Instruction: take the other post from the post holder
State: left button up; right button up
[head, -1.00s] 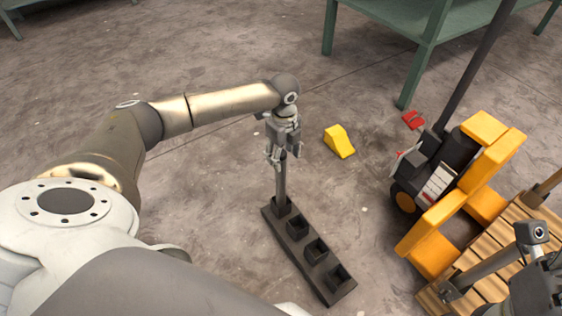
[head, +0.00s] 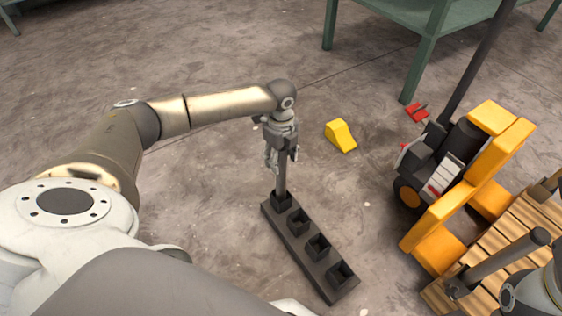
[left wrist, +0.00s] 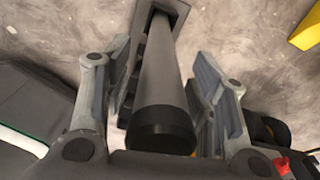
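The post holder (head: 303,250) is a long dark block with square sockets on the floor. A grey post (head: 281,178) stands upright in its far-end socket; the other visible sockets are empty. My left gripper (head: 281,156) points down at the post's upper end. In the left wrist view the post (left wrist: 163,75) with its black end cap lies between the two spread fingers (left wrist: 163,100), which look slightly apart from it.
A yellow wedge (head: 340,135) lies on the floor right of the left gripper. An orange and black pallet truck (head: 440,165) and a wooden pallet (head: 482,293) stand at right. A green table (head: 421,70) is at the back. The floor left of the holder is clear.

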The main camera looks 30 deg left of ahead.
pick_arm(q)
grip_shut()
jog(key=shift+r, duration=0.15)
